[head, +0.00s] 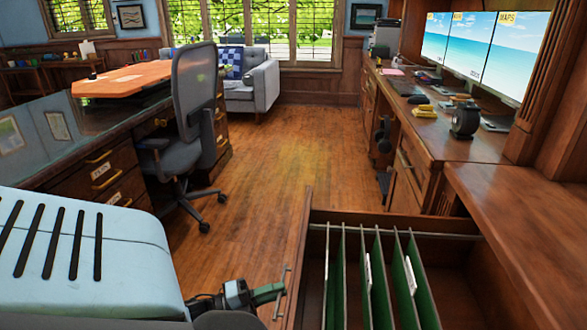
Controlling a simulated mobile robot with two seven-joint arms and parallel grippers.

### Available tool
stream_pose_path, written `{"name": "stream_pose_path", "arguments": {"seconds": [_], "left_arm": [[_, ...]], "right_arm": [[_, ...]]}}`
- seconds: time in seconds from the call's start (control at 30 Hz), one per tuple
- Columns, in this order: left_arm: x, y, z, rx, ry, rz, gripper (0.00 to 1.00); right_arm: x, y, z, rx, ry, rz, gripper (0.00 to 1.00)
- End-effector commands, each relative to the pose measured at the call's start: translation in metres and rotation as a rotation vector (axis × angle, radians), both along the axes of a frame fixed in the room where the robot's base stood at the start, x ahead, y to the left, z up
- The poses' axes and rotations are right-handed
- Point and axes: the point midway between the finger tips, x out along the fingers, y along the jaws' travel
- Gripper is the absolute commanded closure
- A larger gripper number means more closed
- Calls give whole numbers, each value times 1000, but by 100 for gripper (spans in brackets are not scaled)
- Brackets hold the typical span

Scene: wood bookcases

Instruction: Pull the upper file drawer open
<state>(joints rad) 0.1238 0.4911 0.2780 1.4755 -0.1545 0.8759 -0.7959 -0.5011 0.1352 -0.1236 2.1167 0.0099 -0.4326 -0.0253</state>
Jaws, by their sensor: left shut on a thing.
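The file drawer (301,255) at the lower right stands pulled out from the wood cabinet, with green hanging folders (374,280) showing inside it. Its front panel faces left, and a metal handle (286,277) sits on that face. My left gripper (275,292) comes in from the lower left and is shut on the handle. The near part of the drawer is cut off by the bottom edge of the picture. My right gripper is not in view.
A grey office chair (196,110) stands by a dark desk (92,160) on the left. Open wood floor (285,160) lies between the desk and the right-hand counter (440,130), which holds monitors (483,45). A grey armchair (255,85) is at the back.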

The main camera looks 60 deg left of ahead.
Motion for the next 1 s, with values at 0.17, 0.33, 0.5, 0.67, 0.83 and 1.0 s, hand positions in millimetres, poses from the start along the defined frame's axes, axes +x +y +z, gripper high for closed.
{"name": "stream_pose_path", "arguments": {"seconds": [0.17,0.33,0.5,0.67,0.83,1.0], "left_arm": [[-15,12,-1,1,3,2,100],[-23,18,-1,-1,2,2,100],[-25,20,0,-1,1,1,100],[-26,20,0,-1,0,1,100],[-26,20,0,-1,1,1,100],[-25,20,0,0,0,1,68]], "right_arm": [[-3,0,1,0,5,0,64],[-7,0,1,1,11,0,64],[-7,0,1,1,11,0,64],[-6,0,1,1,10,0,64],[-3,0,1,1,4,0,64],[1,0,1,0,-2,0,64]]}}
